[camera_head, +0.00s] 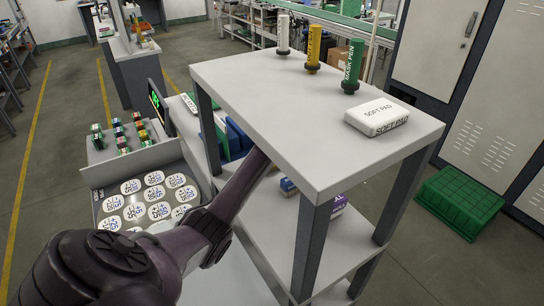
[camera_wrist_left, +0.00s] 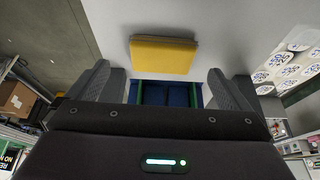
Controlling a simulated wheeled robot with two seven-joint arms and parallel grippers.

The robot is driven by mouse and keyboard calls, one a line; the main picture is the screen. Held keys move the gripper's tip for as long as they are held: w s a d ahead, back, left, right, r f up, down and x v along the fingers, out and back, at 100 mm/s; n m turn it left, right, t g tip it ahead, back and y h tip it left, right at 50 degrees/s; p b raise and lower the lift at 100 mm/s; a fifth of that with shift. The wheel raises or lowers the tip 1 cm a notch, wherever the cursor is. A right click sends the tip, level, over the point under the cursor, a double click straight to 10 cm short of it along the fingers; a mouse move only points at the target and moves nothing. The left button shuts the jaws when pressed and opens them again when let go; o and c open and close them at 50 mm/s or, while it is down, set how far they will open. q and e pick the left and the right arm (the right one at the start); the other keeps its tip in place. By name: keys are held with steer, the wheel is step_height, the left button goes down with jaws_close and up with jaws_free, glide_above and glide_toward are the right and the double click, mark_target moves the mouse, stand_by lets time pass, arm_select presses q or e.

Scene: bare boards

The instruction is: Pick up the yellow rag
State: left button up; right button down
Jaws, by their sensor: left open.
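The yellow rag (camera_wrist_left: 163,56) shows in the left wrist view as a flat, folded pad with a darker edge. It lies on a pale grey shelf surface (camera_wrist_left: 110,25). My left gripper (camera_wrist_left: 158,76) is open, one finger to each side of the rag in the picture. No contact between the fingers and the rag shows, and the space between the fingers is empty. In the head view my left arm (camera_head: 235,190) reaches under the top board of the rack, which hides its gripper and the rag. My right gripper is not in view.
The grey rack's top board (camera_head: 300,110) overhangs my arm, with posts (camera_head: 310,245) at its corners. On top are several marker pens and a white soft pad (camera_head: 376,116). A tray of white labelled pieces (camera_head: 85,180) stands left.

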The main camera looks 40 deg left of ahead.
arm_select(q)
steer(key=shift+p+x, duration=0.35)
steer(key=shift+x, duration=0.55)
steer(key=shift+s+a+f+p, duration=0.1)
steer(key=shift+a+f+p, duration=0.15)
steer(key=shift+a+p, duration=0.1)
steer(key=p+x, duration=0.1)
steer(key=x, duration=0.3)
steer(key=shift+a+f+p, duration=0.1)
steer(key=shift+a+p, duration=0.1)
steer(key=shift+p, duration=0.15)
steer(key=shift+a+f, duration=0.1)
steer(key=shift+f, duration=0.1)
steer(key=shift+r, duration=0.1)
steer(key=c, duration=0.7)
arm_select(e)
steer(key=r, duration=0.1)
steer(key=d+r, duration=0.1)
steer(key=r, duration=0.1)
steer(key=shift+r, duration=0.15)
